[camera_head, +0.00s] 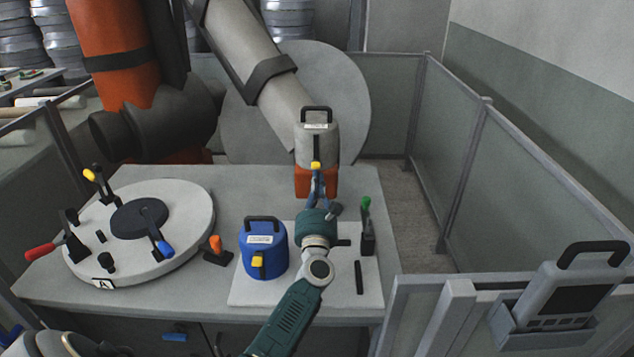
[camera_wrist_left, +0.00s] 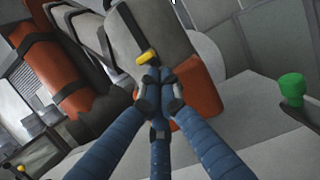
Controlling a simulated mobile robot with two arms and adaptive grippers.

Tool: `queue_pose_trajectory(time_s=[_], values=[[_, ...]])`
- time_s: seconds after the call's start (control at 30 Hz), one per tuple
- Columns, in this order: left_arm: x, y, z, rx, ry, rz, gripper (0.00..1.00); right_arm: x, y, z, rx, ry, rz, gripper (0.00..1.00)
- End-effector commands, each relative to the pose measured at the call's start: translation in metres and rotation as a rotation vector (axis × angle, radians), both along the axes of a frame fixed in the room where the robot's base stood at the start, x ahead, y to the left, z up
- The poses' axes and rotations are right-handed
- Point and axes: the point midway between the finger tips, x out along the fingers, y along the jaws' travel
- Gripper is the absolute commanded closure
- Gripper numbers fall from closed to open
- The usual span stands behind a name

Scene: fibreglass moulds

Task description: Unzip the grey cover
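The grey cover (camera_head: 316,143) has a black top handle and a white label. It stands upright at the back of the table, with an orange lower part (camera_head: 303,184) showing beneath it. A yellow zip pull (camera_head: 316,165) sits low on its front. My left gripper (camera_head: 317,172) is at this pull, and its blue fingers come together around it. In the left wrist view the fingertips (camera_wrist_left: 157,80) meet at the yellow pull (camera_wrist_left: 147,57) and look shut on it. The fingers hide part of the orange front. My right gripper is not in view.
A blue cover (camera_head: 263,255) with its own yellow pull stands left of my arm. A green-topped clamp (camera_head: 367,228) is close on the right. A round white plate (camera_head: 185,215) with several clamps fills the table's left. A large orange and grey machine (camera_head: 115,45) stands behind.

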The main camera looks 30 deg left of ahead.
Motion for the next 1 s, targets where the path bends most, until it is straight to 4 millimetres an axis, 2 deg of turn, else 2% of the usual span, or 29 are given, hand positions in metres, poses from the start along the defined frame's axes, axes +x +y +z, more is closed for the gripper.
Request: queue_pose_trajectory(time_s=[0.1,0.3,0.47,0.87,1.0], values=[[0.000,0.000,0.007,-0.001,-0.002,0.000,1.00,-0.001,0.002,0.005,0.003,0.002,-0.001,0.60],[0.000,0.000,0.055,-0.003,-0.004,0.000,1.00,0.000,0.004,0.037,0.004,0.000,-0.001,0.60],[0.000,0.000,0.077,-0.001,-0.002,0.000,1.00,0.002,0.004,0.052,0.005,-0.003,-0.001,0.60],[0.000,0.000,0.079,0.001,-0.001,0.000,1.00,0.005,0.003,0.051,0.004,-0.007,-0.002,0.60],[0.001,-0.001,0.073,0.001,-0.001,0.000,1.00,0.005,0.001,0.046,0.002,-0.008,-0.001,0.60]])
